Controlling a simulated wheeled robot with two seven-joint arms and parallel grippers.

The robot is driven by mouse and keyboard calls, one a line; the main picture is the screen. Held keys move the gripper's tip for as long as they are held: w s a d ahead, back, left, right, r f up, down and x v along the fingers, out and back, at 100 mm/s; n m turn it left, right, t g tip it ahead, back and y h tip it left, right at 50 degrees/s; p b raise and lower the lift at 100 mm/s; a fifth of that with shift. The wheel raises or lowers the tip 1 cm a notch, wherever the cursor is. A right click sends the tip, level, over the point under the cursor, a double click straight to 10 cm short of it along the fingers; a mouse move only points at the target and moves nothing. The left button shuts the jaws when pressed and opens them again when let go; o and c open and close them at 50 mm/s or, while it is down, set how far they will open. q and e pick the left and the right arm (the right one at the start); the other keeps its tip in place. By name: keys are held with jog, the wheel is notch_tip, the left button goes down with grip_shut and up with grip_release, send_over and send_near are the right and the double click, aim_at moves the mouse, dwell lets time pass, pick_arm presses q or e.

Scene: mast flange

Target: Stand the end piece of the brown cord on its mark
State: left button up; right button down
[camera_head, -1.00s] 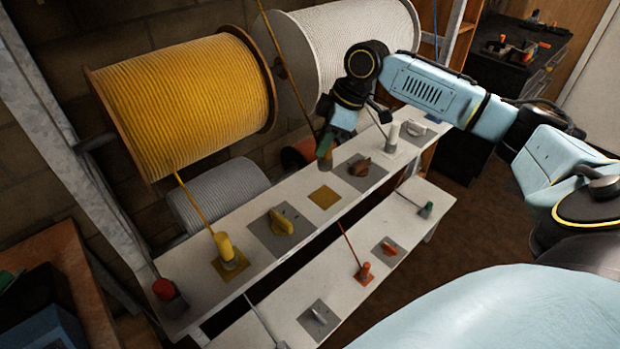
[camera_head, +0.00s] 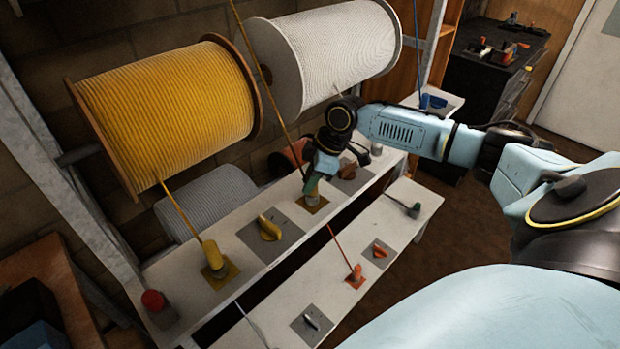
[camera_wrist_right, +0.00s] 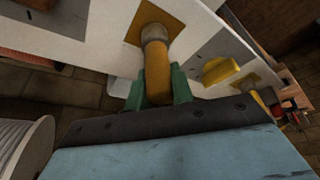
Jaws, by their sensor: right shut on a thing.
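The brown cord (camera_head: 281,117) runs down from above to its end piece (camera_head: 311,193), which also shows as a brown-ochre cylinder with a greyish foot in the right wrist view (camera_wrist_right: 158,72). My right gripper (camera_head: 312,182) is shut on this end piece; its green fingers flank the cylinder in the right wrist view (camera_wrist_right: 160,88). The end piece looks about upright, its foot over the ochre square mark (camera_head: 317,209) on the upper white shelf. The mark also shows in the right wrist view (camera_wrist_right: 135,28). I cannot tell whether the foot touches it. My left gripper is out of view.
A grey plate with a yellow cleat (camera_head: 269,228) lies left of the mark; the yellow end piece (camera_head: 212,257) stands beyond it. A dark brown cleat (camera_head: 348,169) is close on the right. Large yellow (camera_head: 175,110) and white (camera_head: 325,55) spools hang behind. A lower shelf (camera_head: 405,215) runs in front.

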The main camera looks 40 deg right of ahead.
jog(key=c, duration=1.2)
grip_release()
jog(key=v, duration=1.2)
